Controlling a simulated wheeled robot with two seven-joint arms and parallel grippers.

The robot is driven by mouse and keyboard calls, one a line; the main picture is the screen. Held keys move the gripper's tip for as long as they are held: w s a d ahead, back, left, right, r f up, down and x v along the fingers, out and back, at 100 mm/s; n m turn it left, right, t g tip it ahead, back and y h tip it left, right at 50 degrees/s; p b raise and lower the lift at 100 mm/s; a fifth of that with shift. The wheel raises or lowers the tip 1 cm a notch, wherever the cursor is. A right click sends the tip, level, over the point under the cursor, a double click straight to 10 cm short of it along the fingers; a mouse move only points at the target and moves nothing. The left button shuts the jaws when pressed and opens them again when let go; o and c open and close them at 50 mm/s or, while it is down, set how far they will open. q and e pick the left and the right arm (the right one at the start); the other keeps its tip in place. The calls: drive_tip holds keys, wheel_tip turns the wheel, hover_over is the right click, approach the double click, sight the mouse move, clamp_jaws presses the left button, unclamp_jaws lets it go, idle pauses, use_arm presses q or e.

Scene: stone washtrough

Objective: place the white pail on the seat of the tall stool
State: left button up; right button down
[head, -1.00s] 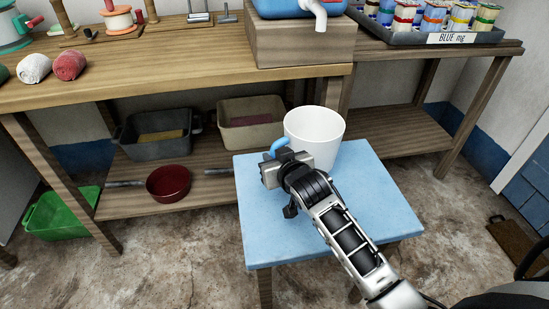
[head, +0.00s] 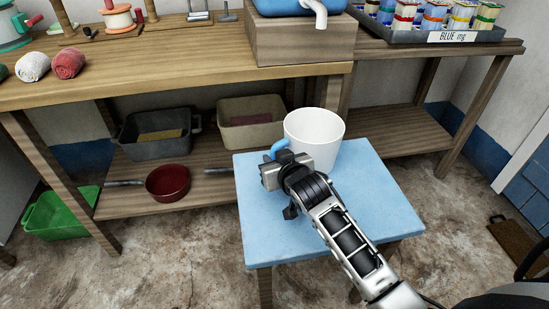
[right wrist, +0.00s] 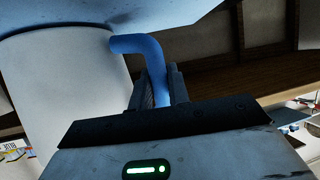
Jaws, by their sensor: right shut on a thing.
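The white pail (head: 314,132) is upright over the far part of the stool's light blue seat (head: 372,203). Its blue handle (head: 279,147) sticks out on the left side. My right gripper (head: 284,158) is shut on that handle. In the right wrist view the handle (right wrist: 140,45) bends down between the two fingers, with the white pail wall (right wrist: 65,80) beside it. The pail's base meets the blue seat (right wrist: 150,14) there, or is so near that I see no clear gap. My left gripper is not in view.
A wooden bench (head: 170,76) stands behind the stool, with a lower shelf holding a dark tub (head: 157,136), a beige tub (head: 251,124) and a red pan (head: 168,183). A green crate (head: 60,215) is on the floor at left. The seat's front is clear beside my arm.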

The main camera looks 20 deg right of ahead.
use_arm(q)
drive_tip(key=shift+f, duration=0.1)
use_arm(e)
drive_tip(key=shift+f, duration=0.1)
drive_tip(key=c, duration=1.3)
unclamp_jaws()
drive_tip(key=shift+o, duration=0.2)
